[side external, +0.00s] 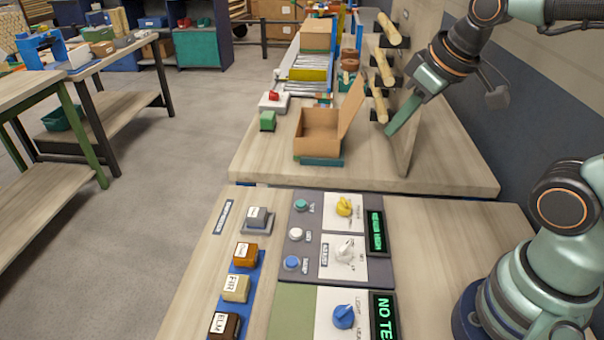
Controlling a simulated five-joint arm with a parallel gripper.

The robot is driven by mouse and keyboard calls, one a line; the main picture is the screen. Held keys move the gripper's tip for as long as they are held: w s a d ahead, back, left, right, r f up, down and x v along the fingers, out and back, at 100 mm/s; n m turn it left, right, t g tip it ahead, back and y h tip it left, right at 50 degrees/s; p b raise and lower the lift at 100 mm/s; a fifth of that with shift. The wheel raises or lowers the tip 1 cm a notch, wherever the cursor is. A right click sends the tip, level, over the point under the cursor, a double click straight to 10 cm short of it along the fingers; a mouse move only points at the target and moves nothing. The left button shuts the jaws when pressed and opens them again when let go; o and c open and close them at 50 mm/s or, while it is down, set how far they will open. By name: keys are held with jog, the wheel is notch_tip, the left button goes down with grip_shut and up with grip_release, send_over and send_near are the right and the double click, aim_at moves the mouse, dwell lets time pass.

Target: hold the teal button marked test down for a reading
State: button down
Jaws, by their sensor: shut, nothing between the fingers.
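The teal button (301,204) is the topmost of three round buttons on a dark grey panel (307,275) on the near bench. A small label sits right of it, too small to read for sure. My gripper (391,131) is shut and empty. It points down and left over the far bench, right of the open cardboard box, well apart from the panel. Nothing touches or covers the teal button. The upper display (376,231) shows green text too small to read; the lower display (383,318) shows "NO TE", cut off by the frame.
A white button (296,233) and a blue button (291,262) sit below the teal one. Yellow (344,205), white (345,250) and blue (344,316) knobs stand to the right. Labelled wood blocks (236,288) line the left. A cardboard box (322,136) stands on the far bench.

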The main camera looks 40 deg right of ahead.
jog(key=w+a+n+g, duration=0.2)
jog(key=w+n, duration=0.3)
jog(key=n, duration=0.2)
jog(key=n+g, duration=0.3)
jog(key=n, duration=1.6)
send_over(301, 203)
notch_tip(301, 203, down, 9)
jog(key=shift+r, duration=0.15)
notch_tip(301, 203, down, 14)
jog(key=shift+f, duration=0.1)
